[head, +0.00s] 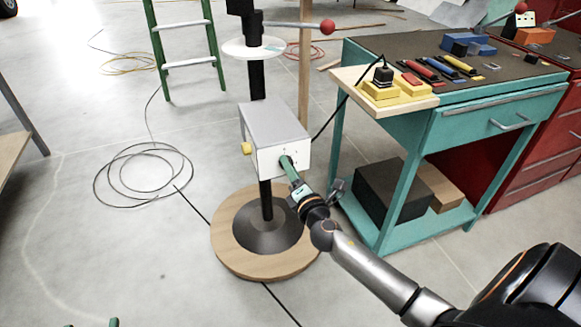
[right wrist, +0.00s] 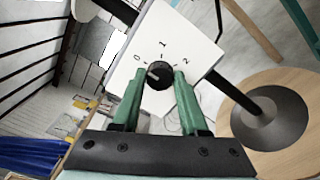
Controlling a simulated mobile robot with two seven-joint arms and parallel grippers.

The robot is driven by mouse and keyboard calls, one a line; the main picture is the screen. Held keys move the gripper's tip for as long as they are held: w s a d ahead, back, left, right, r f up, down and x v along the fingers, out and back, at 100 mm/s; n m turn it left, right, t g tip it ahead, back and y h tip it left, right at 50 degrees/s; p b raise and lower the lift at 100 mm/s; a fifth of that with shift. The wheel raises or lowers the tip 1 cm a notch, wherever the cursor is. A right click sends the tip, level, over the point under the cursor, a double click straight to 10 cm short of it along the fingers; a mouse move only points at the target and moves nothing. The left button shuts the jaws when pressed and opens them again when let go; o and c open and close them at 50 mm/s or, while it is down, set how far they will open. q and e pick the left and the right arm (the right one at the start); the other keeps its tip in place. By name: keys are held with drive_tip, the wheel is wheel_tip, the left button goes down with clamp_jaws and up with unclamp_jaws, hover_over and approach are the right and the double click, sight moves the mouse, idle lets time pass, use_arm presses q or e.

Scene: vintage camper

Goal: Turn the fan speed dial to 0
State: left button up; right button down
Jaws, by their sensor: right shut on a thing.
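The fan speed dial (right wrist: 160,75) is a round black knob with a short white mark on a white panel (right wrist: 185,28), seen in the right wrist view. The numbers 0, 1 and 2 are printed around it, with 0 on the left. The mark sits on the knob's left side, nearest the 0. My right gripper (head: 287,163) is shut on the dial, its green fingers on either side of it. In the head view the panel belongs to a grey box (head: 272,120) on a black post, and the gripper hides the dial. Two separated green tips of my left gripper (head: 92,323) show at the bottom edge.
The post stands on a round wooden base (head: 232,257). A yellow knob (head: 246,148) sticks out of the box's left side. A teal workbench (head: 470,115) with tools stands close on the right. A cable coil (head: 140,175) lies on the otherwise open floor at left.

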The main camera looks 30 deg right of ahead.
use_arm(q)
drive_tip(key=shift+f, duration=0.25)
use_arm(e)
drive_tip(key=shift+c, duration=2.2)
unclamp_jaws()
use_arm(q)
wheel_tip(320, 180, up, 3)
drive_tip(key=shift+w+d+r+t+h, duration=0.1)
drive_tip(key=shift+w+t+h, duration=0.05)
drive_tip(key=shift+t+h, duration=0.2)
use_arm(e)
drive_tip(key=v, duration=1.2)
drive_tip(key=shift+s, duration=0.3)
